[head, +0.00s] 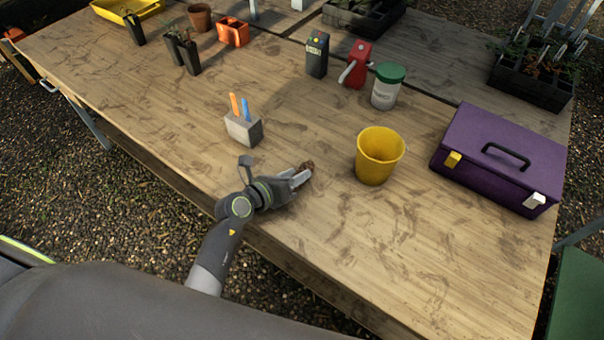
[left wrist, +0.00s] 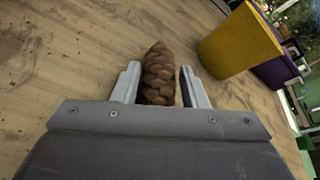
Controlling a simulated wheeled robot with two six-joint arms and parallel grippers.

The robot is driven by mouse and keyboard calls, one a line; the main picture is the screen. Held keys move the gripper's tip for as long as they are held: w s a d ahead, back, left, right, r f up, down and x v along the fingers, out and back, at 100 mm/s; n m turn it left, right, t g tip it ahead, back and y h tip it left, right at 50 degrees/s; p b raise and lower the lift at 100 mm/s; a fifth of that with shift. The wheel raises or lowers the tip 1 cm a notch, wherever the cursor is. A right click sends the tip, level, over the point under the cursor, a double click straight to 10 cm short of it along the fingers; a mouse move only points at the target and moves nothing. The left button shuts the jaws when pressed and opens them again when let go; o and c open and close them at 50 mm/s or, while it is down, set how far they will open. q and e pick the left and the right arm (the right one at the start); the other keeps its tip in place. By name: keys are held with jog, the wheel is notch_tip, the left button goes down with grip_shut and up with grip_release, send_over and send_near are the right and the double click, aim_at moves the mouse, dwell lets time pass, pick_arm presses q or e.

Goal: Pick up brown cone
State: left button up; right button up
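The brown cone (head: 307,166) lies on the wooden table near its front edge, partly covered by my left gripper in the head view. My left gripper (head: 301,177) is low over the table at the cone. In the left wrist view the cone (left wrist: 159,75) is between the two fingers of the left gripper (left wrist: 160,88). The fingers are apart, with a narrow gap showing on the cone's right side. The cone's near end is hidden behind the gripper body. My right gripper is not in view.
A yellow bucket (head: 377,158) stands right of the cone. A grey block (head: 243,129) with orange and blue sticks is behind left. A purple toolbox (head: 500,155) is at the right. A green-lidded jar (head: 386,88) stands farther back. The table's front right is clear.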

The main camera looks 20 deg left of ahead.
pick_arm(q)
jog(key=c, duration=0.6)
